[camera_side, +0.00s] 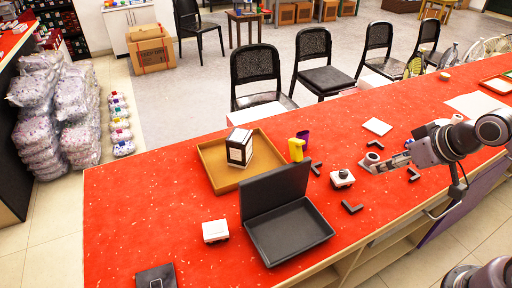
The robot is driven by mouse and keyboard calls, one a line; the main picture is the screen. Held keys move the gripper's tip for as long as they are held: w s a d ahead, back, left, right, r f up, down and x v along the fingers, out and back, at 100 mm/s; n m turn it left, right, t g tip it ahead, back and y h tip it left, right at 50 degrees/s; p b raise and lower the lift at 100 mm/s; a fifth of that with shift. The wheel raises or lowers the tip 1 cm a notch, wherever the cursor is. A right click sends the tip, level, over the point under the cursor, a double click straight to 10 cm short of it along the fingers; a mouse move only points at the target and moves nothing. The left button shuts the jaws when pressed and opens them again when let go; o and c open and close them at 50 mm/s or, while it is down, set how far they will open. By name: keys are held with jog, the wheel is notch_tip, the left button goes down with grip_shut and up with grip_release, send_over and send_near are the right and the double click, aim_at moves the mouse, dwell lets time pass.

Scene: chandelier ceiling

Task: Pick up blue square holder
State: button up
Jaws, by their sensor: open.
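A small dark purple-blue container (303,136) stands on the red counter, just behind and right of a yellow object (296,151). It is the only bluish holder-like thing I can make out, and its exact shape is too small to tell. My gripper (376,164) is open, low over the counter on the right. It points left, well to the right of the purple-blue container and apart from it. A small white and dark round object (371,158) is close by the fingertips; I cannot tell whether they touch it.
A tan tray (212,170) holds a black-and-white box (240,148). An open black case (290,232) lies in front. White-topped devices (342,178) (215,231), black angled pieces (352,207) and a white square (377,127) lie around. The counter's left part is mostly clear.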

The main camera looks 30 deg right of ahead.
jog(key=w+d+m+g+h, duration=0.2)
jog(key=w+d+m, duration=0.4)
jog(key=d, duration=0.4)
jog(key=w+d+m+g+h, duration=0.25)
jog(key=w+d+m, duration=0.35)
jog(key=d, duration=0.4)
jog(key=d+f+m, duration=0.1)
jog(key=d+f, duration=0.3)
jog(key=f, duration=0.1)
jog(key=w+d+f+m+g, duration=0.1)
jog(key=d+f+m, duration=0.1)
jog(key=d+f, duration=0.3)
jog(key=d+f+m+g, duration=0.1)
jog(key=d+f+m, duration=0.1)
jog(key=d+f, duration=0.3)
jog(key=shift+w+f, duration=0.3)
jog(key=shift+w, duration=0.05)
jog(key=c, duration=1.1)
